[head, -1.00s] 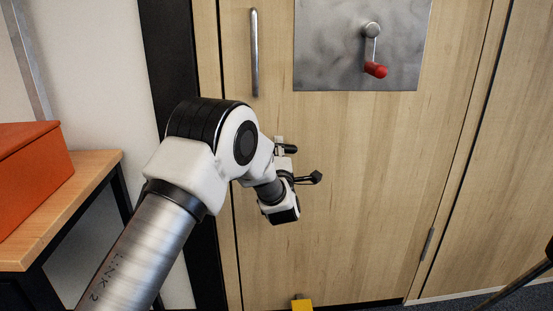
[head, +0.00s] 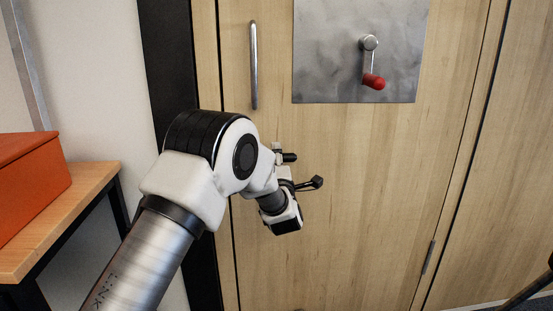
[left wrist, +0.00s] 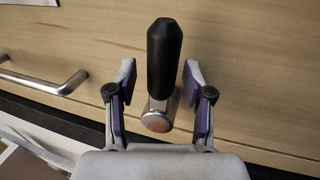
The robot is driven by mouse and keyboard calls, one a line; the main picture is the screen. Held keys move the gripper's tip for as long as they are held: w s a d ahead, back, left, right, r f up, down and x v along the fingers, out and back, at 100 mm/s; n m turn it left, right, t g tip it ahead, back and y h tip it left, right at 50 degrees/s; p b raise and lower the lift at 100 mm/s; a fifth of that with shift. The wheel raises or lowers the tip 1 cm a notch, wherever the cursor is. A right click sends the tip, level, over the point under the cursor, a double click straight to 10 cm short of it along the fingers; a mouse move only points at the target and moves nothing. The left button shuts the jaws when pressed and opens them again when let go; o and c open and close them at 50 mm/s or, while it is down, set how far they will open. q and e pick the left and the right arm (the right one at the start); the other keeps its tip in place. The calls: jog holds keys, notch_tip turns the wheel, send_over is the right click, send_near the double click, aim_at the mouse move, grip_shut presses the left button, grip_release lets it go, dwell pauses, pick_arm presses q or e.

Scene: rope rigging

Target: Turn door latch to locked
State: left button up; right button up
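The latch (left wrist: 160,75) on the wooden door has a black grip and a silver hub with a reddish end face. In the left wrist view the grip points up, away from my palm. In the head view the latch (head: 289,157) is small, partly behind my left arm, with its grip pointing right. My left gripper (left wrist: 159,68) is open, with one finger on each side of the latch in the left wrist view. Gaps show on both sides; I cannot tell how deep the latch sits between the fingers. My right gripper is out of view.
A vertical silver door handle (head: 254,65) is above the latch. A metal plate (head: 330,60) with a red-knobbed crank (head: 372,80) is at upper right. An orange box (head: 30,185) stands on a wooden table (head: 85,185) at left. The door's lower right is clear.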

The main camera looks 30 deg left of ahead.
pick_arm(q)
jog(key=v, duration=1.2)
jog(key=shift+f, duration=0.1)
